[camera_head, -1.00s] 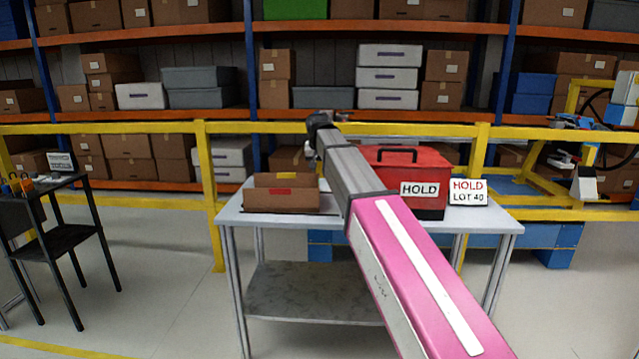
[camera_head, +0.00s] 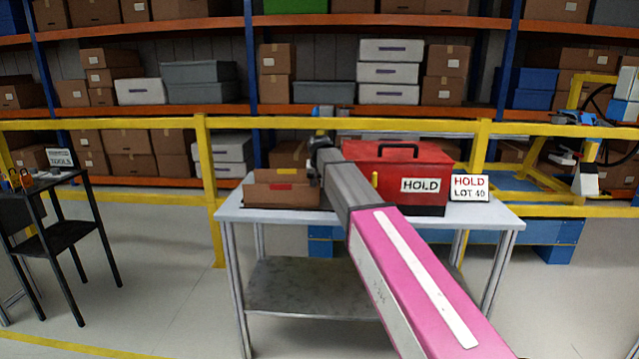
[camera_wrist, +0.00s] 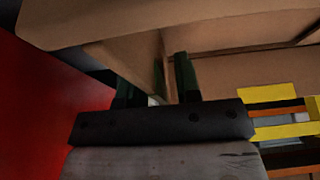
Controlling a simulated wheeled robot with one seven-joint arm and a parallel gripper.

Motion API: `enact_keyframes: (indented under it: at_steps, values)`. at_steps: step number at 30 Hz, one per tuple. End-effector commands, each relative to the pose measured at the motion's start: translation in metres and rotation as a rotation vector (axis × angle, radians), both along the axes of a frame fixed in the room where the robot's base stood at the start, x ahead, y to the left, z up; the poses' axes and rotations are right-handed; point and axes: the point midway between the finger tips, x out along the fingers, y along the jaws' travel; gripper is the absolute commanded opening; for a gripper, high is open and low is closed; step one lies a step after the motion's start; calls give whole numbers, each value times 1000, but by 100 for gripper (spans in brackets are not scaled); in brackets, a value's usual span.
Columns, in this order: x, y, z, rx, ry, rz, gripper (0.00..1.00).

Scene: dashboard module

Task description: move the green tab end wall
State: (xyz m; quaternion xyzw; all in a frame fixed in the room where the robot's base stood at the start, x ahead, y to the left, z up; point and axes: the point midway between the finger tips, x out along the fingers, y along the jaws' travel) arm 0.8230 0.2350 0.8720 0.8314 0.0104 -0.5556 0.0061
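I see a gap beside the strip; contact with the fingers is unclear.
A red toolbox (camera_head: 415,165) with a HOLD label stands just right of the cardboard box, close to my gripper. A HOLD LOT 40 sign (camera_head: 469,188) stands at its right. A yellow rail (camera_head: 205,190) runs behind.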

Motion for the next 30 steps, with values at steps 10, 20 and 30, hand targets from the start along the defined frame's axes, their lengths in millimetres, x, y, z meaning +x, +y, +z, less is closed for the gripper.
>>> enact_keyframes:
  at_steps: [10,20,30]
  values:
    - [0,0,-1,0,0,0,5]
    - [1,4,-1,-36,0,3,0]
    - [0,22,-4,-318,-6,13,0]
